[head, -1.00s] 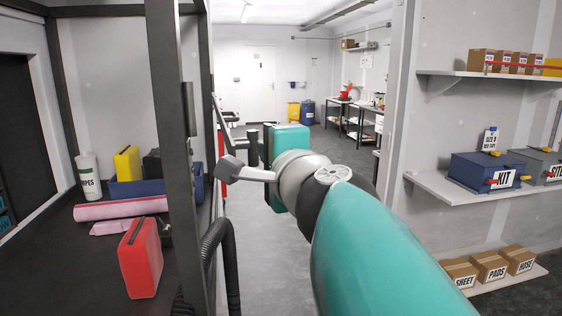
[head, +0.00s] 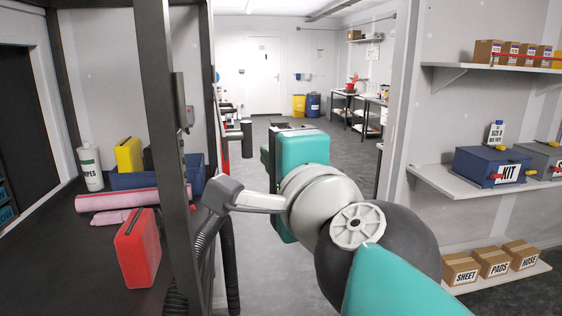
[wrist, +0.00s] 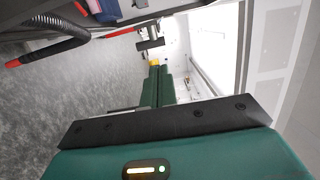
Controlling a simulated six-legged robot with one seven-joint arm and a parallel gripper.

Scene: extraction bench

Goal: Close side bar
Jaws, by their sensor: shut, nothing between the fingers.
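A dark bar with a thick upright end (head: 246,138) sticks out beside the bench frame (head: 168,150), left of my gripper, and looks like the side bar. In the wrist view a dark T-shaped end (wrist: 150,44) shows just beyond my fingers, apart from them. My gripper's teal body (head: 302,158) is in the head view, pointing away down the room, its fingertips mostly hidden. In the wrist view my gripper (wrist: 156,66) has its green fingers together, with nothing between them. Whether the bar's far parts are folded is hidden.
The bench at left holds a red case (head: 137,248), a pink roll (head: 117,199), a wipes bottle (head: 90,167) and a blue bin (head: 140,180). A black hose (head: 230,262) hangs at the frame. Shelves (head: 480,190) stand at right. The floor aisle ahead is clear.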

